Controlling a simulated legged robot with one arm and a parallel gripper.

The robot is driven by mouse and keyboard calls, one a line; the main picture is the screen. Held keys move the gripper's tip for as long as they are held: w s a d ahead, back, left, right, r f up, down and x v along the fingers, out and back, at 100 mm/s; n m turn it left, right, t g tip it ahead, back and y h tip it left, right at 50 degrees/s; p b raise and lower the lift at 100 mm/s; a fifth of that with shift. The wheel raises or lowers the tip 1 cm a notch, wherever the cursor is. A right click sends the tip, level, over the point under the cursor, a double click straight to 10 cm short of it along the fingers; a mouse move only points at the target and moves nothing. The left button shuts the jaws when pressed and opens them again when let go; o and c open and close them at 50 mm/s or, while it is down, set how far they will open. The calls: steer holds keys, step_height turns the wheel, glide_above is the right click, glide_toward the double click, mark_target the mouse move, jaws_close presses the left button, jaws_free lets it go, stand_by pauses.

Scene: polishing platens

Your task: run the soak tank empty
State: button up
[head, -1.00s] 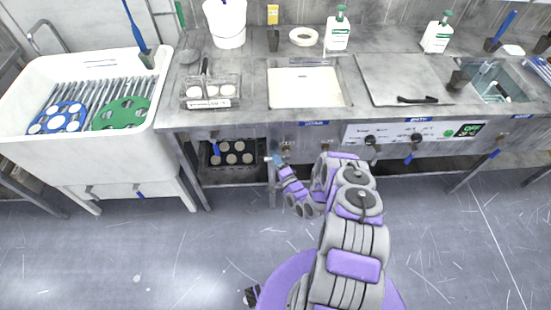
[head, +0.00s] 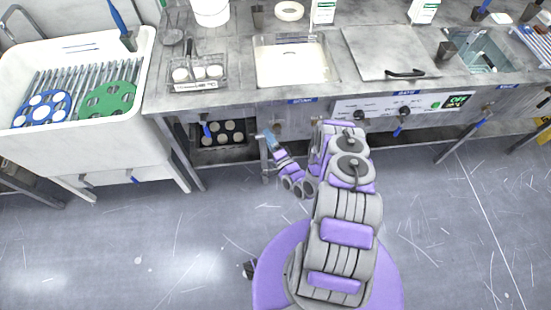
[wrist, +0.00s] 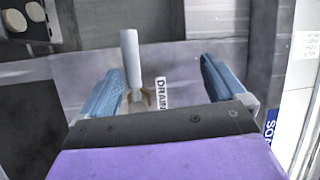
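The soak tank (head: 278,78) is a basin of whitish liquid set in the steel counter, with a blue SOAK label (head: 302,100) below its front edge. Under it, in the wrist view, a pale lever handle (wrist: 130,55) stands upright on a brass-coloured fitting (wrist: 146,98), beside a DRAIN label (wrist: 161,92). My gripper (wrist: 160,72) is open, with the handle between its two blue fingers, nearer the left one; no contact shows. In the head view my gripper (head: 268,141) is low under the counter front, and the handle cannot be made out there.
The lidded bath (head: 385,50) and its control panel (head: 375,107) are to the right, with other blue-handled levers (head: 402,128) below. A dark tray of pale discs (head: 222,133) sits on the shelf left of my gripper. A white sink (head: 70,140) stands left. The floor is clear.

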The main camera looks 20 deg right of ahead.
steer(key=s, duration=0.4)
steer(key=shift+s+a+r, duration=0.2)
steer(key=shift+s+r, duration=0.2)
steer(key=c, duration=0.5)
steer(key=shift+s+a+r+b, duration=0.1)
steer(key=shift+s+a+b, duration=0.2)
steer(key=shift+s, duration=0.85)
steer(key=shift+s+a+r+b, duration=0.15)
steer(key=shift+s+b, duration=0.3)
steer(key=shift+s, duration=0.75)
steer(key=shift+s+a+r+b, duration=0.1)
steer(key=shift+s+a+b, duration=0.2)
steer(key=shift+s, duration=0.85)
steer(key=shift+c, duration=0.5)
